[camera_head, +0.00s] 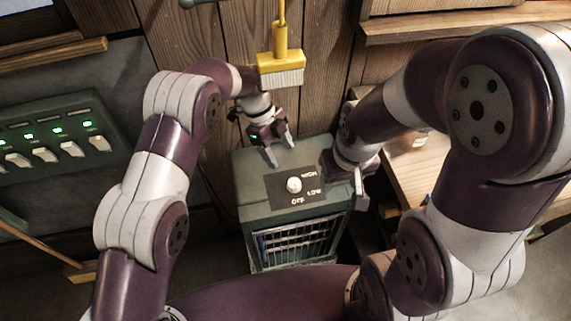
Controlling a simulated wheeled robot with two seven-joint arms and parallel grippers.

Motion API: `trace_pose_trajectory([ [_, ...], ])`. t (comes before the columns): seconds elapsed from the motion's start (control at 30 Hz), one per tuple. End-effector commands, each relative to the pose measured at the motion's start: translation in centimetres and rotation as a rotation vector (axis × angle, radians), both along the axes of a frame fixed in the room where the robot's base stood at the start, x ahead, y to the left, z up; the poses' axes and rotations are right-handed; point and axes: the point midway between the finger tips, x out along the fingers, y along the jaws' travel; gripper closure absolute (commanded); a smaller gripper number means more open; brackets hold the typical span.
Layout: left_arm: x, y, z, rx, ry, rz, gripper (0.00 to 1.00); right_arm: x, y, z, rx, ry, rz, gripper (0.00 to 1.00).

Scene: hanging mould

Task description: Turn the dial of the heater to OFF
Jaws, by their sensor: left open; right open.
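The heater (262,226) is a dark green box with a front grille (297,243), standing upright in the middle of the head view. On its top is a dark plate with a white dial (294,184); OFF is marked below it, LOW to the lower right and HIGH to the upper right. I cannot tell which mark the dial points to. My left gripper (280,157) is open over the back of the heater's top, above and left of the dial, apart from it. My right gripper (343,195) is at the heater's right edge, right of the dial, its fingers partly hidden.
A panel with several white switches and green lights (45,141) is on the left wall. A yellow brush (281,64) hangs on the wooden wall behind. A wooden table (412,182) stands right of the heater. A broom-like tool (80,272) is at lower left.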

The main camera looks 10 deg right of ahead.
Motion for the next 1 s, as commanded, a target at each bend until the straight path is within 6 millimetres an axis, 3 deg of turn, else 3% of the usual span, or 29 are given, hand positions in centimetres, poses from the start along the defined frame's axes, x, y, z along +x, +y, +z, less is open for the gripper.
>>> trace_pose_trajectory([
  [0.63, 0.4, 0.1, 0.6, -0.010, -0.018, -0.027, 0.33, 0.0, 0.0, -0.1, 0.000, 0.000, 0.000, 0.46],
  [0.73, 2.1, -2.1, 0.4, -0.130, -0.124, -0.001, 0.33, 0.0, 0.0, -0.1, 0.000, 0.000, 0.000, 0.46],
  [0.83, 3.6, -4.3, 0.3, -0.277, -0.216, 0.215, 0.33, 0.0, 0.0, 0.0, 0.000, 0.000, 0.000, 0.46],
  [0.87, 4.6, -4.0, 1.0, -0.305, -0.257, 0.322, 0.33, 0.0, 0.0, 0.0, 0.000, 0.000, 0.000, 0.46],
  [0.93, 6.8, -1.1, 2.6, -0.302, -0.347, 0.610, 0.33, 0.0, 0.0, 0.0, 0.000, 0.000, 0.000, 0.46],
  [0.97, 7.4, 1.1, 3.2, -0.275, -0.376, 0.741, 0.33, 0.0, 0.0, 0.0, 0.000, 0.000, 0.000, 0.46],
  [1.0, 7.5, 4.6, 3.9, -0.213, -0.402, 0.919, 0.33, 0.0, 0.0, 0.0, 0.000, 0.000, 0.000, 0.46],
])
